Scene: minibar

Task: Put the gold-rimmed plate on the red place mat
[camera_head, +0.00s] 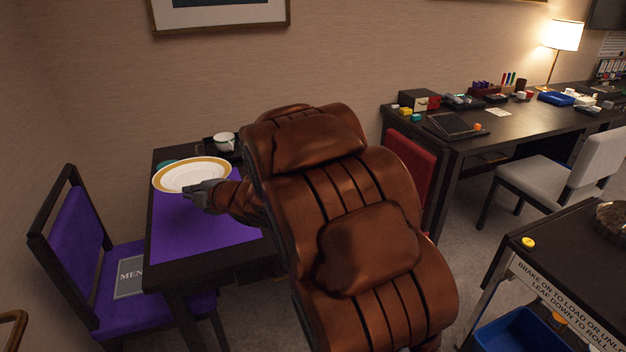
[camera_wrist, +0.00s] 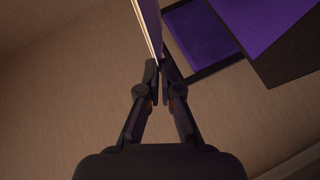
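The gold-rimmed plate (camera_head: 176,180) is white with a gold band and is held over the dark table's far left part in the head view. My gripper (camera_head: 203,190) is at its near edge. In the wrist view the plate (camera_wrist: 150,27) shows edge-on, its edge between the nearly closed fingertips of my gripper (camera_wrist: 159,72). A purple place mat (camera_head: 190,235) lies on the table below the plate. I see no red place mat; my brown arm hides the table's right part.
A white cup (camera_head: 223,143) stands on a dark tray at the table's back. A purple chair (camera_head: 80,240) with a menu is at the left, and a red chair (camera_head: 412,170) at the right. A desk (camera_head: 500,130) and trolley (camera_head: 575,250) are farther right.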

